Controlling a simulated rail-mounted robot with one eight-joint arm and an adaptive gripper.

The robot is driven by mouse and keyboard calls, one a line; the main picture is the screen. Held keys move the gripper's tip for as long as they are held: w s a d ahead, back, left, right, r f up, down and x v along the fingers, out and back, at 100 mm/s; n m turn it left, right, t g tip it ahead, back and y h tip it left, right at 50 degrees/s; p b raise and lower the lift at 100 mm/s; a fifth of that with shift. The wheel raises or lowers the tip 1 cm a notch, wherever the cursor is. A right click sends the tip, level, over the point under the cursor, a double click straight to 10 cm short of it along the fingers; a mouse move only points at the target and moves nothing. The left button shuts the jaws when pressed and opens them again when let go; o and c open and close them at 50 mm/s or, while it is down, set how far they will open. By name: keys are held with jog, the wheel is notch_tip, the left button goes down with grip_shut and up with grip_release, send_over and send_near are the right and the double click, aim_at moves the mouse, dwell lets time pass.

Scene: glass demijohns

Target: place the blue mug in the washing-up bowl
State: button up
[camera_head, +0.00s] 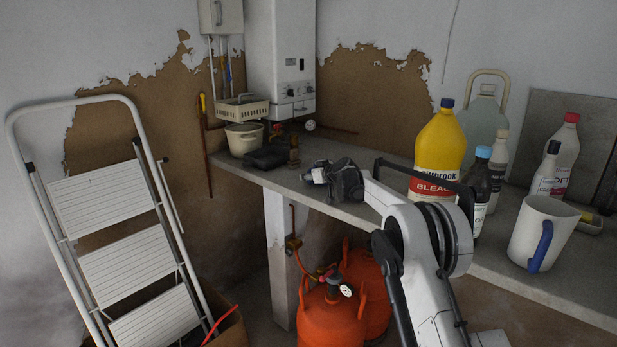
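I cannot make out a mug that is clearly blue. A white jug with a blue handle (539,232) stands upright on the right end of the worktop. A cream round bowl (243,143) stands at the far left end of the worktop and may be the washing-up bowl; its inside is mostly out of sight. My gripper (317,174) reaches over the middle of the worktop, pointing left, to the right of the bowl and well apart from it and from the jug. Its fingers are small and dark, so I cannot tell whether they hold anything.
A dark flat item (268,157) and a brass fitting (294,152) lie near the bowl. Orange gas cylinders (330,315) stand below; a stepladder (110,215) leans left.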

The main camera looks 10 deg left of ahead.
jog(key=shift+f, duration=0.2)
jog(key=shift+s+d+r, duration=0.1)
jog(key=shift+s+d, duration=0.1)
jog(key=s+d+r+m+g+h, duration=0.1)
jog(key=s+d+r, duration=0.45)
jog(key=s, duration=0.75)
jog(key=s+d+r+m+h, duration=0.15)
jog(key=s+d+r, duration=0.45)
jog(key=s, duration=0.6)
jog(key=s+d+r+m+g+h, duration=0.15)
jog(key=s+d+r, duration=0.5)
jog(key=s, duration=0.65)
jog(key=s+d+f+m+h, duration=0.1)
jog(key=s+d+f, duration=0.3)
jog(key=s, duration=0.7)
jog(key=s+d+f+m+h, duration=0.1)
jog(key=s+d+f, duration=0.3)
jog(key=s, duration=0.7)
jog(key=s+d+f+m+h, duration=0.1)
jog(key=s+d+f, duration=0.3)
jog(key=s, duration=0.7)
jog(key=shift+d+f+m+g+h, duration=0.15)
jog(key=shift+d+m+g+h, duration=0.3)
jog(key=shift+h, duration=0.35)
jog(key=shift+o, duration=1.3)
jog(key=shift+s+d+f, duration=0.2)
jog(key=shift+s+f, duration=0.1)
